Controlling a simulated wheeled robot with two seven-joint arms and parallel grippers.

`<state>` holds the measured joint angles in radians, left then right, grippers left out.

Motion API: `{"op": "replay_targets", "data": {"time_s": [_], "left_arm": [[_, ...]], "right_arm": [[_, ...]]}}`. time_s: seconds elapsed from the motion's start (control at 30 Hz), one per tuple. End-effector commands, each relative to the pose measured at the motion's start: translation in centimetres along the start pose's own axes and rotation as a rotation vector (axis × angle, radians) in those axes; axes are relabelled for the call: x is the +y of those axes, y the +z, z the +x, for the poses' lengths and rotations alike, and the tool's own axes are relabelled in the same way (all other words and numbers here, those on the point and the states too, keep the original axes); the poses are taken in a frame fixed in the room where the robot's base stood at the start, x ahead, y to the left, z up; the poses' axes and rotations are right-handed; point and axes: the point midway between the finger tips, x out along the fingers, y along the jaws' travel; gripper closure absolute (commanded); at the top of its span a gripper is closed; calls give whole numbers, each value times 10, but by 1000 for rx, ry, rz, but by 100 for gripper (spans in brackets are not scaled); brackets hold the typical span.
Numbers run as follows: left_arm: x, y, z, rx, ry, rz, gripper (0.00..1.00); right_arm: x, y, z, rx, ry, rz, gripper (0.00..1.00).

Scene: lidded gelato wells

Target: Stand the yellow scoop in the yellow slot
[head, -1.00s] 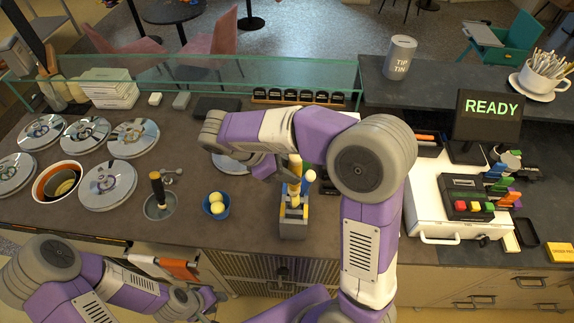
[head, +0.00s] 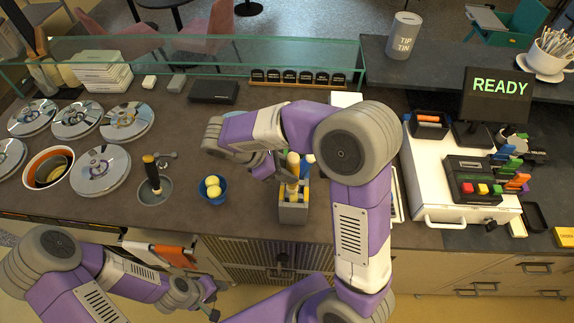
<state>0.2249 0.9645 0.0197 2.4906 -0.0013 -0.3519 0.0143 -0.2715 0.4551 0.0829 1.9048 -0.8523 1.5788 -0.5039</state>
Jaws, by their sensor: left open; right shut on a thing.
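The yellow scoop (head: 293,163) is upright, its handle top showing above my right gripper (head: 285,174). My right gripper is shut on it, right over the grey scoop holder (head: 293,214) at the counter's front. The scoop's lower end is hidden by the gripper and the holder, so I cannot tell how deep it sits or in which slot. Yellow marking (head: 304,191) shows on the holder's upper part. My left gripper (head: 207,306) is open and empty, low in front of the counter.
A blue bowl (head: 213,191) with yellow balls and a round well with a dark-handled tool (head: 152,178) lie left of the holder. Several shiny lids (head: 101,172) and an orange-rimmed open well (head: 48,168) are further left. A white till drawer (head: 442,190) is at right.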

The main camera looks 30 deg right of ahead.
Motion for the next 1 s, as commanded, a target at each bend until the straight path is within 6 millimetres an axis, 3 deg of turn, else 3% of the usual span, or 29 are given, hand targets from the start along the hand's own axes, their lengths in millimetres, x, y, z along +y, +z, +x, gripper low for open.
{"op": "replay_targets", "data": {"time_s": [0.5,1.0], "left_arm": [[-13,-2,35,0,0,0,57],[-15,-2,41,0,0,0,57]], "right_arm": [[0,-41,47,-1,-1,0,100],[0,-50,57,0,0,0,100]]}}
